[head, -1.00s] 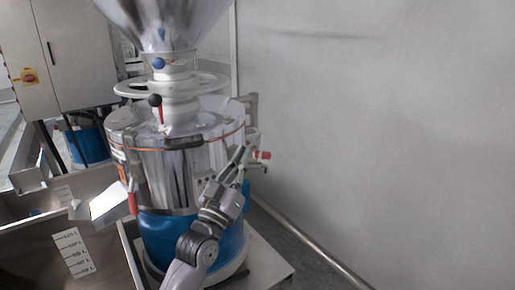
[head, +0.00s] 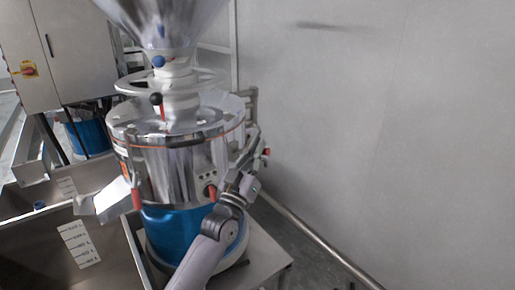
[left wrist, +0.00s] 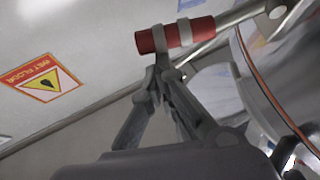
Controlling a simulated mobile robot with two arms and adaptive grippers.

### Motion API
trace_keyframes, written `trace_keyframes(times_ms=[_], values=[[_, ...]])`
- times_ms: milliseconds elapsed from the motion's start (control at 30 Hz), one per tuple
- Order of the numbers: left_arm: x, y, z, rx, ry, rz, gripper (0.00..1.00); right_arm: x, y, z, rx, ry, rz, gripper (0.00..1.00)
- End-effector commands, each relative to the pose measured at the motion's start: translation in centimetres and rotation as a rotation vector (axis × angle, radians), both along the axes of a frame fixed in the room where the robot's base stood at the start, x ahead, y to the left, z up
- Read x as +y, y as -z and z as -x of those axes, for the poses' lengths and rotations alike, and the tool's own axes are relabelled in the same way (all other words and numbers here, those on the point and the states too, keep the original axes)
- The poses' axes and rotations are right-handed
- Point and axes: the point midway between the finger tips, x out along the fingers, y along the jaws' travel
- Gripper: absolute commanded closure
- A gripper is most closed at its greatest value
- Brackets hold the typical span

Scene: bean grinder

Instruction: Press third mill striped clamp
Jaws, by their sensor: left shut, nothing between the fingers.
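The mill (head: 165,165) is a shiny metal drum on a blue base in the head view. A red clamp handle (head: 267,151) sticks out at its right side. In the left wrist view this handle (left wrist: 175,36) is red with pale stripes. My left gripper (head: 254,142) is at the drum's right side, close to that handle. In the left wrist view the shut, empty fingertips (left wrist: 163,64) are just below the handle; whether they touch it I cannot tell. Other red clamp handles are at the drum's front (head: 212,192) and left (head: 137,198). My right gripper is not in view.
A metal hopper (head: 165,18) and a pale handwheel (head: 130,86) stand above the drum. Metal bins (head: 30,240) fill the lower left. A grey wall (head: 370,120) with a low pipe (head: 310,235) runs along the right. A wet-floor sign (left wrist: 42,85) shows in the wrist view.

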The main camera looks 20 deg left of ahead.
Motion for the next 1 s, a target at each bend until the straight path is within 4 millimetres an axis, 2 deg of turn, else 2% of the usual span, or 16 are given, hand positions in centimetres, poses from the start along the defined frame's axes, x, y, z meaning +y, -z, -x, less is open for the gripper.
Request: trace_keyframes(times_ms=[667,1000], values=[[-0.4,0.9,0.1,-0.026,-0.001,-0.091,1.0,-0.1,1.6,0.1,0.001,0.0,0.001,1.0],[-1.0,2.9,0.3,-0.07,-0.001,-0.247,1.0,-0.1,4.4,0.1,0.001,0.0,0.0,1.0]])
